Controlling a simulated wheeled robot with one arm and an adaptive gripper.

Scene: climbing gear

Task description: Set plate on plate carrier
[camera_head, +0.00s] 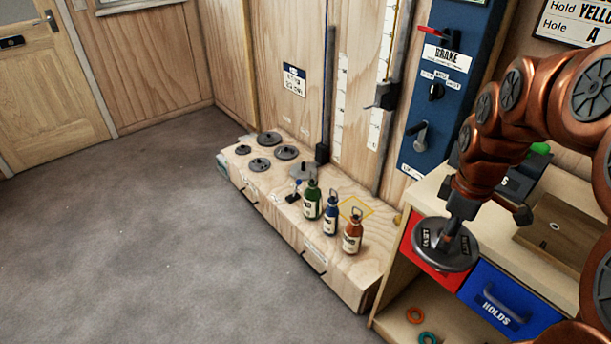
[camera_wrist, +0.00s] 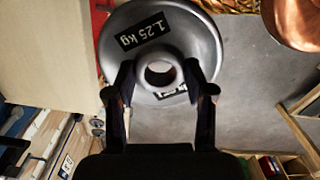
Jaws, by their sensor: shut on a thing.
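My gripper (camera_head: 453,222) is shut on a grey round weight plate (camera_head: 446,255), held above the front of the shelf unit at the right. In the wrist view the plate (camera_wrist: 200,35) is marked 1.25 kg, and the gripper's fingers (camera_wrist: 159,80) are at either side of its raised centre hub. A grey disc-like piece with an upright post (camera_head: 302,171) sits on the wooden bench, behind the bottles. It may be the plate carrier; I cannot tell for sure.
Several dark plates (camera_head: 286,152) lie at the left of the wooden bench (camera_head: 345,270). Green (camera_head: 312,202), blue (camera_head: 330,215) and orange (camera_head: 352,235) bottles stand on its front part, by a yellow square outline (camera_head: 357,208). A blue brake panel (camera_head: 437,110) stands behind. The floor at left is clear.

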